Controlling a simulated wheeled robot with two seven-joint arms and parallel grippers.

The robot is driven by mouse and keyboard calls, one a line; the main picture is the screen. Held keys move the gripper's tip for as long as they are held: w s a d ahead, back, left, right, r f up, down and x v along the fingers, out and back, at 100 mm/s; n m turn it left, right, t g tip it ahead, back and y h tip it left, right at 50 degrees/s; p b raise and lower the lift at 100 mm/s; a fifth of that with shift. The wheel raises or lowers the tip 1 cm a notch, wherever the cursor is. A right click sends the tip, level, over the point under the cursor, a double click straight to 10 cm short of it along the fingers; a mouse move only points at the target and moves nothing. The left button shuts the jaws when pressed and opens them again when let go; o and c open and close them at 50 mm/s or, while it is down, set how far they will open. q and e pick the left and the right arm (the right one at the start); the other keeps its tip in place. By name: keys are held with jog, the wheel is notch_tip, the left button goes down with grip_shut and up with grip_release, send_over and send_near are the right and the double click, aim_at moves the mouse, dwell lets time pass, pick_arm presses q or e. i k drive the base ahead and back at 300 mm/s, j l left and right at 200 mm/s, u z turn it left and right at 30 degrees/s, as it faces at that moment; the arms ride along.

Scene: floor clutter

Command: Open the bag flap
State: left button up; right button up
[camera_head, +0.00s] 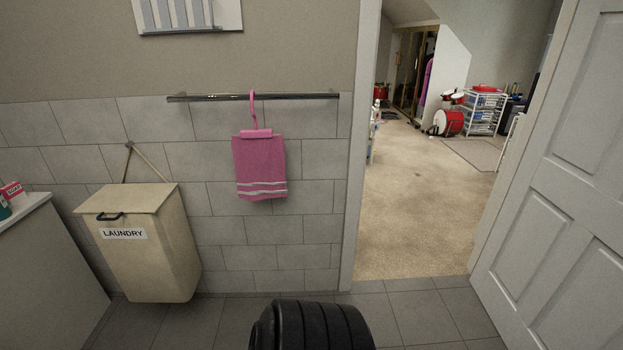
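A beige laundry bag (150,263) with a "LAUNDRY" label hangs by a cord against the tiled wall at the left. Its flap (128,199) lies closed over the top, with a dark handle (109,217) at the flap's front edge. Neither of my grippers is in view. The inside of the bag is hidden under the flap.
A pink towel (259,165) hangs from a metal rail (253,97) right of the bag. A white-topped cabinet (45,265) stands at the left. An open doorway leads to a carpeted room (425,200); a white door (560,190) is at the right. Tiled floor (220,322) is clear before the bag.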

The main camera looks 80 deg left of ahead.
aim_at(119, 200)
jog(key=u, duration=4.15)
